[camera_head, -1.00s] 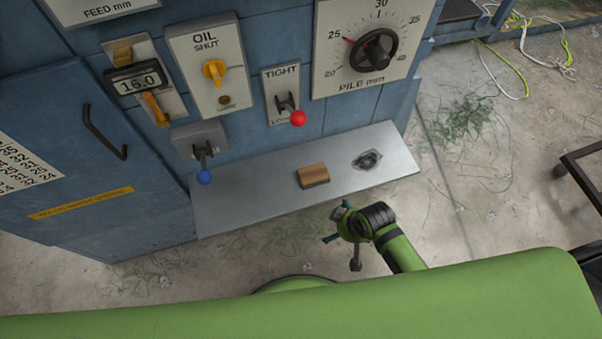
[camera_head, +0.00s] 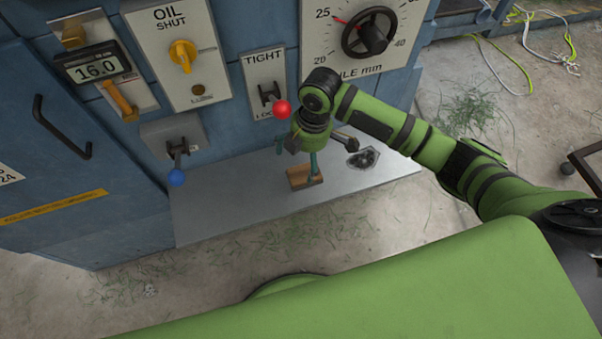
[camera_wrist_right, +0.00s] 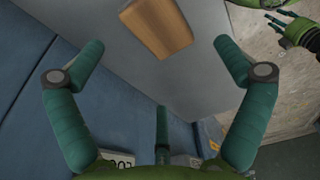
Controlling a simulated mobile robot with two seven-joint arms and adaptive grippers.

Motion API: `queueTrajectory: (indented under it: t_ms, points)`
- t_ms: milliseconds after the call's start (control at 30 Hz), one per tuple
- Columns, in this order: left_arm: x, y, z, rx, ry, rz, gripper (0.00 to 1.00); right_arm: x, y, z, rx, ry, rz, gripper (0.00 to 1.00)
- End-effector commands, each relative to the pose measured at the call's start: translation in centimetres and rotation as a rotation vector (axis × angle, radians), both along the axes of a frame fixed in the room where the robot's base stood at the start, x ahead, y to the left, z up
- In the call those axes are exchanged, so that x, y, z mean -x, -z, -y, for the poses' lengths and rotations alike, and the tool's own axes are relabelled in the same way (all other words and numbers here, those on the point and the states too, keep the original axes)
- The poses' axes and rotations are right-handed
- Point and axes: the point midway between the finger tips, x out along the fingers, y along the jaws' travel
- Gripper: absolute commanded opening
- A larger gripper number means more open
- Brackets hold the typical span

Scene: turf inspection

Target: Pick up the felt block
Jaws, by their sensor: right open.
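The felt block (camera_head: 302,177) is a small brown block lying on the grey metal shelf (camera_head: 225,210) in the head view. It also shows near the top middle of the right wrist view (camera_wrist_right: 158,26). My right gripper (camera_head: 306,168) is over the block, its fingers pointing down and hiding part of it. In the wrist view its teal fingers (camera_wrist_right: 157,48) are spread wide, with the block beyond and between the tips, not held. In the head view my left gripper is not seen; in the wrist view a green gripper (camera_wrist_right: 280,28) shows at the top right.
A red-knobbed lever (camera_head: 282,108) stands on the blue machine front just left of my right wrist. A blue-knobbed lever (camera_head: 176,177) sits further left. The shelf's left part is bare.

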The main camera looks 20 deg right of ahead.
Motion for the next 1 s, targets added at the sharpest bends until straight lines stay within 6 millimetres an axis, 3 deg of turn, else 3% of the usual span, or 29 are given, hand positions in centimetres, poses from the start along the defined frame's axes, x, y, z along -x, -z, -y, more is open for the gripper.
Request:
queueTrajectory:
  t_ms: [167, 633, 933, 1000]
  points:
    - [-0.2, 0.3, 0.1, 0.001, 0.000, 0.005, 0.44, -0.3, 0.4, 0.6, 0.020, -0.040, -0.012, 1.00]
    - [-2.1, 0.7, 0.5, 0.011, 0.002, 0.048, 0.44, -0.4, 6.3, 0.5, 0.018, -0.037, -0.009, 1.00]
    - [-2.9, 0.5, 0.7, 0.014, 0.001, 0.062, 0.44, -0.4, 6.7, 0.5, 0.019, -0.038, -0.007, 1.00]
    - [-2.9, 0.5, 0.7, 0.014, 0.001, 0.061, 0.44, -0.4, 6.6, 0.5, 0.019, -0.038, -0.007, 0.72]
